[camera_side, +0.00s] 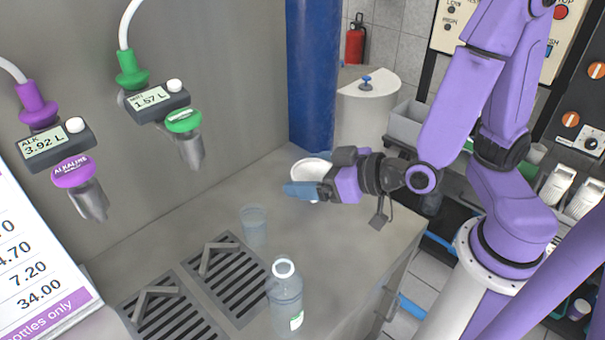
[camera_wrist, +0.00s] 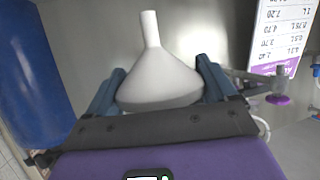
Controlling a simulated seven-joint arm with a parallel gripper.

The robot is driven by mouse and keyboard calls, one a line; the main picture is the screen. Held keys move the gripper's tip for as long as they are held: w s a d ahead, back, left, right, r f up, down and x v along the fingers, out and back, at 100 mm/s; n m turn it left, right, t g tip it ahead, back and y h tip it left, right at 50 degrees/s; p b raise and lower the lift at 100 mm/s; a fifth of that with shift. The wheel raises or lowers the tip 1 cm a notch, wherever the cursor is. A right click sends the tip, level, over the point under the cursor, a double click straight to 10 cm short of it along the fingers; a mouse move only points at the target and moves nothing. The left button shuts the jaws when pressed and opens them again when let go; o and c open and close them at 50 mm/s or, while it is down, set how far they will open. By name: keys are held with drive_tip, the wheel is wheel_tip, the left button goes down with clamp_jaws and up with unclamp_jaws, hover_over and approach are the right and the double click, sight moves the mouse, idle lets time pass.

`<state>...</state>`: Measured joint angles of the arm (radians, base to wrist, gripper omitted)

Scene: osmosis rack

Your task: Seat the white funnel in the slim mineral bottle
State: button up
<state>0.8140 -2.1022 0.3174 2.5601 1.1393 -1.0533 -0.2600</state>
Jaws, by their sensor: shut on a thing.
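The white funnel (camera_side: 311,168) is in my gripper (camera_side: 304,190), above the back right of the grey counter in the side view. In the wrist view the funnel (camera_wrist: 158,72) sits between the two blue fingers of my gripper (camera_wrist: 160,88), its narrow stem pointing away from the wrist. The gripper is shut on the funnel's wide cone. A clear, slim bottle (camera_side: 286,299) with a white neck ring and a green-marked label stands upright at the counter's front, well apart from the funnel. Its open mouth faces up.
A clear cup (camera_side: 254,226) stands on the counter between the bottle and the funnel. Slotted drain grates (camera_side: 225,275) lie left of the bottle. Green and purple dispenser nozzles (camera_side: 186,135) hang at upper left. A blue column (camera_side: 314,75) rises behind the counter.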

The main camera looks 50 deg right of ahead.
drive_tip(key=shift+s+r, duration=0.1)
drive_tip(key=shift+r, duration=2.2)
drive_tip(key=s+a+n+g+y, duration=0.1)
drive_tip(key=s+a+n+y, duration=0.2)
drive_tip(key=a, duration=0.4)
drive_tip(key=s+a+n+g+y, duration=0.2)
drive_tip(key=s+a+n+y, duration=0.1)
drive_tip(key=a, duration=0.5)
drive_tip(key=shift+s+a+r+g, duration=0.2)
drive_tip(key=shift+s+r+g, duration=0.15)
drive_tip(key=shift+s, duration=0.45)
drive_tip(key=shift+f, duration=0.6)
drive_tip(key=shift+f, duration=1.05)
drive_tip(key=shift+f, duration=0.45)
